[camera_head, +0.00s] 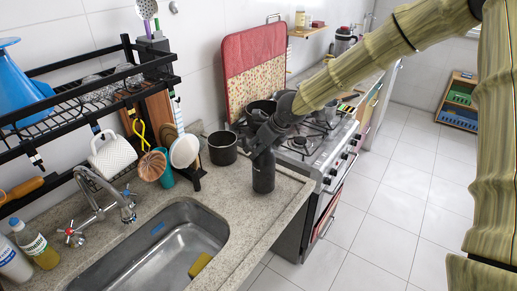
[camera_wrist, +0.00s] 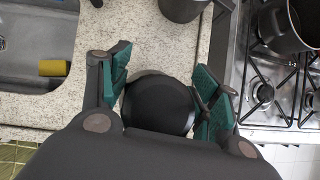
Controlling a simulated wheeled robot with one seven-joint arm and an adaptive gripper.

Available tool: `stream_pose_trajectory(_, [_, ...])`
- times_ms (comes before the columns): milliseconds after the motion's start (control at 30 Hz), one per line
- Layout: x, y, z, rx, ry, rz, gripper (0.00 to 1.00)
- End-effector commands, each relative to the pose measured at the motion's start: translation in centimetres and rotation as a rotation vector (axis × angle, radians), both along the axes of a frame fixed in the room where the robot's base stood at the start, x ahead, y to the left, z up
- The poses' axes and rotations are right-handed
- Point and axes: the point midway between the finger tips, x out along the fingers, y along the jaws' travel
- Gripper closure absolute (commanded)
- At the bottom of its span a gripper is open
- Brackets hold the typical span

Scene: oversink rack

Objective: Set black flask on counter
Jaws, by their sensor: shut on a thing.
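The black flask (camera_head: 263,172) is upright at the right end of the speckled counter (camera_head: 240,187), close to the stove. In the head view its base looks to be at the counter surface, but I cannot tell for sure whether it touches. My gripper (camera_head: 262,142) is around the flask's upper part from above. In the wrist view the flask's round dark top (camera_wrist: 158,103) sits between the green-padded fingers of my gripper (camera_wrist: 162,92), which is shut on it. The flask's lower part is hidden in the wrist view.
A dark pot (camera_head: 222,148) stands on the counter left of the flask. The stove (camera_head: 310,145) with pans is to the right. The sink (camera_head: 160,250) with a yellow sponge (camera_head: 200,265) is at front left. A black rack (camera_head: 85,100) hangs above the sink.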

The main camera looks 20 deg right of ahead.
Motion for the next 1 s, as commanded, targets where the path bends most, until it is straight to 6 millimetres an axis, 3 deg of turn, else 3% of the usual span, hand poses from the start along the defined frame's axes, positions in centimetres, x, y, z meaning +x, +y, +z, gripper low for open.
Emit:
stream_pose_trajectory(200, [0.0,0.0,-1.4,-0.001,0.001,0.0,0.85])
stream_pose_trajectory(533, [0.0,0.0,-1.6,0.001,-0.001,-0.001,0.85])
stream_pose_trajectory(567, [0.0,0.0,-1.6,0.0,0.0,-0.001,0.34])
stream_pose_trajectory(667, [0.0,0.0,-1.6,0.0,0.0,-0.001,0.16])
stream_pose_trajectory(1000, [0.0,0.0,-1.6,0.0,0.0,-0.001,0.14])
